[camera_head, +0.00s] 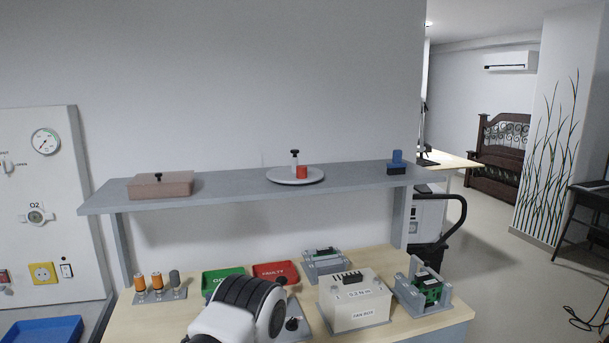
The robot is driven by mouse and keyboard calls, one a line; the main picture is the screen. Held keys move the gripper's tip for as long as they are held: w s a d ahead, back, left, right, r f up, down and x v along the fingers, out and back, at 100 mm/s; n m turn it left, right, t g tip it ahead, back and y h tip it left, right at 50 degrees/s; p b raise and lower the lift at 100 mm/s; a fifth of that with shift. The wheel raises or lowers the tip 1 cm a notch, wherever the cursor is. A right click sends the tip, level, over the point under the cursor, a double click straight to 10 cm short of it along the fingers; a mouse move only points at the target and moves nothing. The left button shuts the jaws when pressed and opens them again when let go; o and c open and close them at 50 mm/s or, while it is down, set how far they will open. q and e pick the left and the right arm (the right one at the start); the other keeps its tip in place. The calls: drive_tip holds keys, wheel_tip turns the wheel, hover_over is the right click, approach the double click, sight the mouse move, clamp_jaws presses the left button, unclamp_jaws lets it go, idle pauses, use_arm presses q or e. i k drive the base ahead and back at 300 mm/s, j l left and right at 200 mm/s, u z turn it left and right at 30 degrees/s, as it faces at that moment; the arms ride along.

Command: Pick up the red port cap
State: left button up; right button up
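A small red cylinder (302,172), which looks like the red port cap, stands on a round pale plate (280,176) on the grey shelf. A white piece with a black top (295,158) stands just behind it. Neither of my grippers shows. A white and black ribbed part at the bottom centre looks like a link of my own arm, well below the shelf and apart from the red cap.
The grey shelf (230,187) also bears a pinkish lidded box (160,185) and a blue block (397,158). On the bench below are a green tray (215,279), a red tray (275,271), a pale box (354,300) and orange-topped posts (140,283). Much of the shelf is bare.

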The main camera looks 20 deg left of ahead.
sight(302, 169)
drive_tip(key=u, duration=1.1)
drive_tip(key=i+l, duration=0.15)
drive_tip(key=l, duration=0.15)
drive_tip(key=i+l, duration=0.15)
drive_tip(key=l, duration=0.15)
drive_tip(key=i+l, duration=0.1)
drive_tip(key=l, duration=0.25)
drive_tip(key=i+l, duration=0.15)
drive_tip(key=l, duration=0.15)
drive_tip(key=l+u, duration=0.15)
drive_tip(key=u, duration=0.25)
drive_tip(key=i+l+u, duration=0.1)
drive_tip(key=u, duration=0.35)
drive_tip(key=l+u, duration=0.25)
drive_tip(key=u, duration=0.15)
